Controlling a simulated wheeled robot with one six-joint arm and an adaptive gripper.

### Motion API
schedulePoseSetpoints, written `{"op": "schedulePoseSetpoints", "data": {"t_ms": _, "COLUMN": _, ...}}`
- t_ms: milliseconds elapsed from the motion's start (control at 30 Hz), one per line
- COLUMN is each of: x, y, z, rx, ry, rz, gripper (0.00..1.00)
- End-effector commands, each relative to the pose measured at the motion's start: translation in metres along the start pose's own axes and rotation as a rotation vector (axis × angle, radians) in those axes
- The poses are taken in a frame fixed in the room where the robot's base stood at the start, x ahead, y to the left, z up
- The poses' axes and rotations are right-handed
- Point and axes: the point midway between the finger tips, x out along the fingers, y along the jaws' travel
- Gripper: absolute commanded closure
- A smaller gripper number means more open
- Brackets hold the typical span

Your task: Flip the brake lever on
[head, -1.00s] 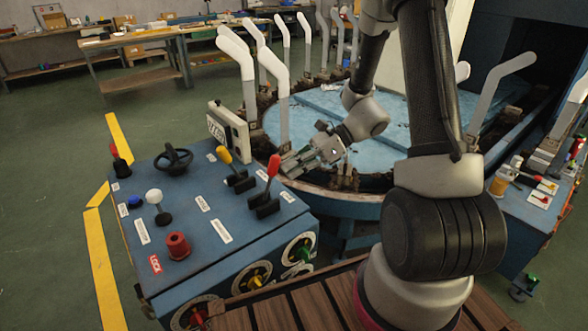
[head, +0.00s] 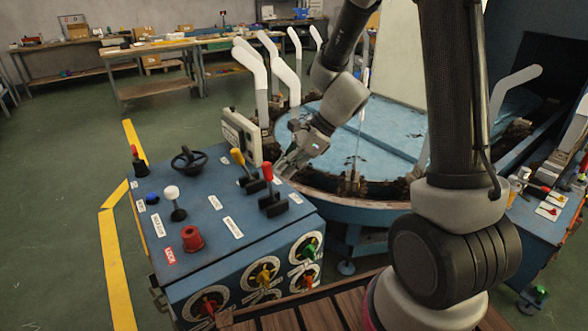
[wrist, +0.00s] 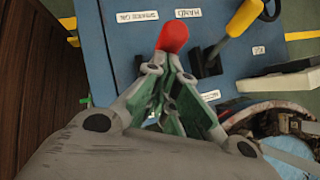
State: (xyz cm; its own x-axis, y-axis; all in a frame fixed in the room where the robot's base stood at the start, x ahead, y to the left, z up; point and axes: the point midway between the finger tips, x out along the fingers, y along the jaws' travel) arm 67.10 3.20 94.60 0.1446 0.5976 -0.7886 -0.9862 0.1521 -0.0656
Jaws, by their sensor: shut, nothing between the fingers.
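A red-handled lever (head: 268,174) stands on top of the blue control box, in a black slotted base near the right edge. It leans slightly left, much like the yellow lever beside it. No label that I can read marks a brake lever. My gripper (head: 284,164) is shut and empty, at the right edge of the box, just behind and right of the red handle. In the wrist view the closed fingers (wrist: 167,72) point at the red handle (wrist: 173,37), which shows just beyond the tips. I cannot tell whether they touch.
The blue control box (head: 190,258) also carries a yellow lever (head: 239,158), a white-knobbed lever (head: 172,194), a black handwheel (head: 188,161) and a red button (head: 192,238). A round blue machine table (head: 385,150) with white sock forms lies behind. Open floor is at left.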

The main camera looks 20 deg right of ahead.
Motion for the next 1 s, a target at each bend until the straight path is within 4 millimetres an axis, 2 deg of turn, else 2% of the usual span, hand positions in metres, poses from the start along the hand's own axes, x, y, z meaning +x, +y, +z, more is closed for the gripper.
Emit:
{"op": "schedulePoseSetpoints", "data": {"t_ms": 200, "x": 0.007, "y": 0.009, "z": 0.016, "rx": -0.051, "ry": 0.122, "rz": -0.042, "gripper": 1.0}}
{"op": "schedulePoseSetpoints", "data": {"t_ms": 400, "x": 0.012, "y": 0.012, "z": 0.022, "rx": -0.043, "ry": 0.12, "rz": -0.042, "gripper": 1.0}}
{"op": "schedulePoseSetpoints", "data": {"t_ms": 1000, "x": 0.015, "y": 0.015, "z": 0.026, "rx": -0.042, "ry": 0.117, "rz": -0.04, "gripper": 1.0}}
